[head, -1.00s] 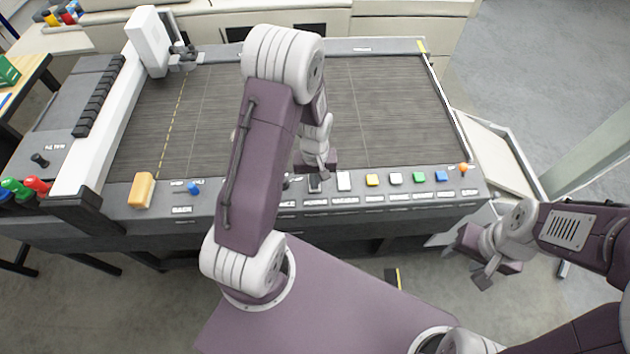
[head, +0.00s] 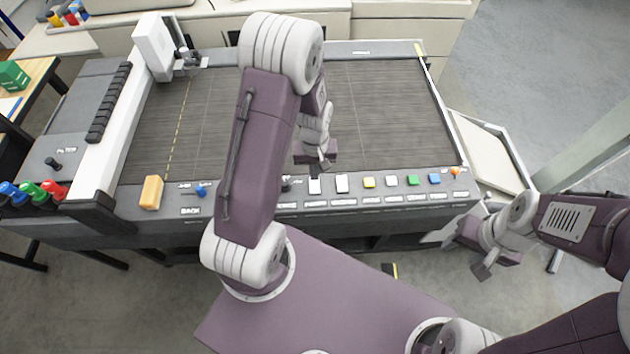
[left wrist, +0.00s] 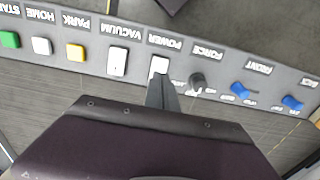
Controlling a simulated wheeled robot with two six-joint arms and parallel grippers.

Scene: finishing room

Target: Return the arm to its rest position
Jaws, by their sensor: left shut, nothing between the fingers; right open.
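My left arm reaches over the cutting table's front control panel (head: 250,200). Its gripper (head: 318,160) is shut and empty, above the table's near edge by the white POWER switch (head: 315,186). In the left wrist view the closed fingers (left wrist: 162,92) point at the POWER switch (left wrist: 158,66) and overlap its lower edge; I cannot tell whether they touch. The white VACUUM switch (left wrist: 117,62) is beside it. My right gripper (head: 482,262) is open and empty, off the table's right front corner.
The panel carries yellow (head: 369,182), green (head: 413,180) and blue (head: 435,179) buttons and an orange knob (head: 456,171). An orange block (head: 151,192) sits at the left. A white gantry (head: 118,140) spans the dark bed (head: 385,110). Several coloured caps (head: 28,191) are at far left.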

